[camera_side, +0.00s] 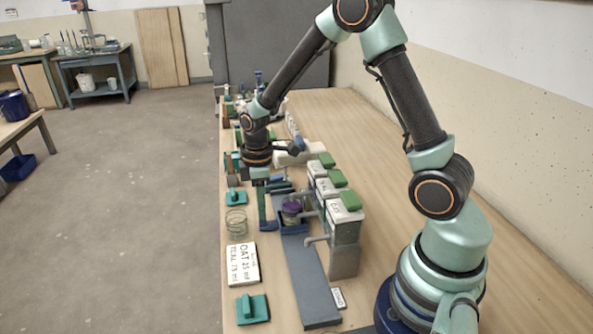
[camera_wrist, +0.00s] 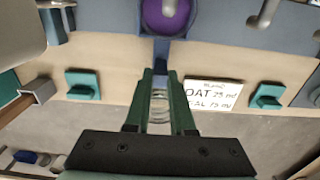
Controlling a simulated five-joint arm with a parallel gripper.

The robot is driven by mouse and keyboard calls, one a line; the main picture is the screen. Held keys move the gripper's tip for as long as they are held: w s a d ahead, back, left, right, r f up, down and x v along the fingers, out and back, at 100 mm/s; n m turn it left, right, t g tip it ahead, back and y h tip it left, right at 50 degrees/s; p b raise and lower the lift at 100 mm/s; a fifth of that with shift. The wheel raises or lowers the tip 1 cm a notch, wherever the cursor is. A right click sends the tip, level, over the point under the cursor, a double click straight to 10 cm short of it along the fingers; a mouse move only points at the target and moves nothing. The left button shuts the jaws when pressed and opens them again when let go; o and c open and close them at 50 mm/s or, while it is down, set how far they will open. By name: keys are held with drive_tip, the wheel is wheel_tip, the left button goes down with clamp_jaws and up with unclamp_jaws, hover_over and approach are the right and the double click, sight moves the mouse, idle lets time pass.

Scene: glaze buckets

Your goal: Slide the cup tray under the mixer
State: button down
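The blue cup tray (camera_side: 297,228) sits on the long grey track, beside the dispensers' spouts. A clear cup with purple contents (camera_side: 291,208) stands in it; the cup also shows in the wrist view (camera_wrist: 166,14). My gripper (camera_side: 267,222) is at the tray's near side in the wrist view. Its green fingers (camera_wrist: 160,74) close around the tray's narrow blue handle (camera_wrist: 161,50). A pale machine with a blue part (camera_side: 297,153) stands farther along the track; I cannot tell surely whether it is the mixer.
White dispensers with green lids (camera_side: 344,203) line the track's right side, their spouts reaching over it. Left of the track are a wire or glass ring (camera_side: 236,222), a card reading OAT 25 ml, TEAL 75 ml (camera_side: 242,264), and teal blocks (camera_side: 252,309). The track's front stretch (camera_side: 308,285) is bare.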

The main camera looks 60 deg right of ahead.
drive_tip(key=shift+w+d, duration=3)
drive_tip(key=shift+w, duration=0.05)
drive_tip(key=c, duration=0.8)
unclamp_jaws()
drive_tip(key=shift+c, duration=0.2)
wheel_tip(320, 180, up, 7)
drive_tip(key=shift+s+r, duration=0.1)
